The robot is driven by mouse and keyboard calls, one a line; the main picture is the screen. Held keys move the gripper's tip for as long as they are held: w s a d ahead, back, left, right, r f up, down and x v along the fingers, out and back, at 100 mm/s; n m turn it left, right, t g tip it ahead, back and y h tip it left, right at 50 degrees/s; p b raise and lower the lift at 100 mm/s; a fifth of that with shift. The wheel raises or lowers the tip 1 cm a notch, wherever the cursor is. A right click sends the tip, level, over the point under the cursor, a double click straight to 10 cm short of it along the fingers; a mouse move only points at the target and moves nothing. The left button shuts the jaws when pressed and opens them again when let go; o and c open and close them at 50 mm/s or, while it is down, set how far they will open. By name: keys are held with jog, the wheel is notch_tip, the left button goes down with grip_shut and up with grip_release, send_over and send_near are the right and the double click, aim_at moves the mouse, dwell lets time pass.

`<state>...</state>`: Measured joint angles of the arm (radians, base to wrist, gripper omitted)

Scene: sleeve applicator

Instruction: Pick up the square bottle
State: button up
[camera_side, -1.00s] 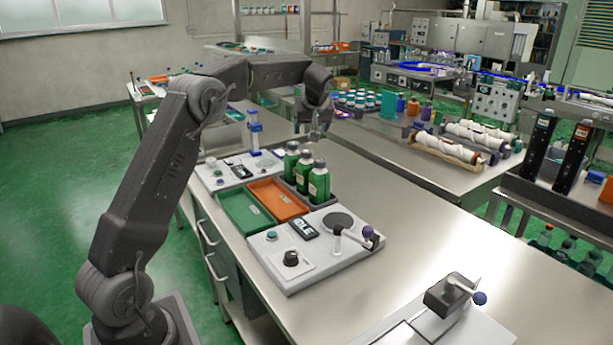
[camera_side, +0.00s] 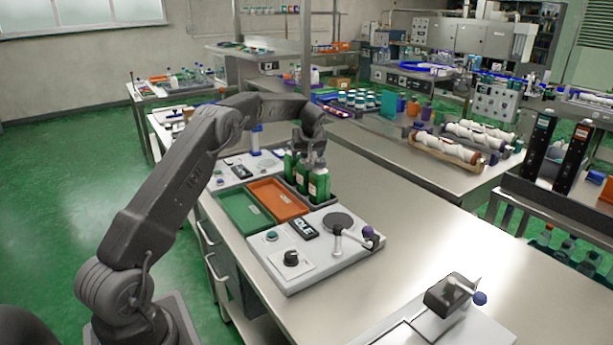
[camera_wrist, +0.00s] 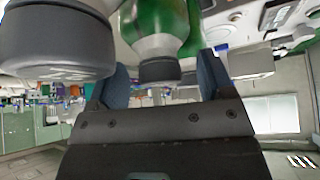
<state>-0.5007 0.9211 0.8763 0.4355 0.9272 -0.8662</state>
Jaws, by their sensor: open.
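Several green bottles with pale labels stand upright in a dark holder (camera_side: 332,201) beside the trays. The front one (camera_side: 319,184) shows best; a middle one (camera_side: 303,177) and a back one (camera_side: 290,164) are partly covered. I cannot tell which is the square one. My gripper (camera_side: 309,153) is low over the row, pointing down at about the middle bottle. In the wrist view my open gripper (camera_wrist: 163,80) has a green bottle (camera_wrist: 155,18) with a grey neck and dark cap between its two fingers. Contact is not visible. A large grey cap (camera_wrist: 58,40) is close at left.
A green tray (camera_side: 243,213) and an orange tray (camera_side: 277,199) lie left of the bottles. A white panel (camera_side: 290,278) with knob, display and lever is in front; another white panel (camera_side: 222,180) is behind.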

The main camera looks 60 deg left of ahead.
jog(key=shift+a+f, duration=0.1)
jog(key=shift+f, duration=0.05)
jog(key=shift+f, duration=0.15)
grip_shut()
dwell(0.5)
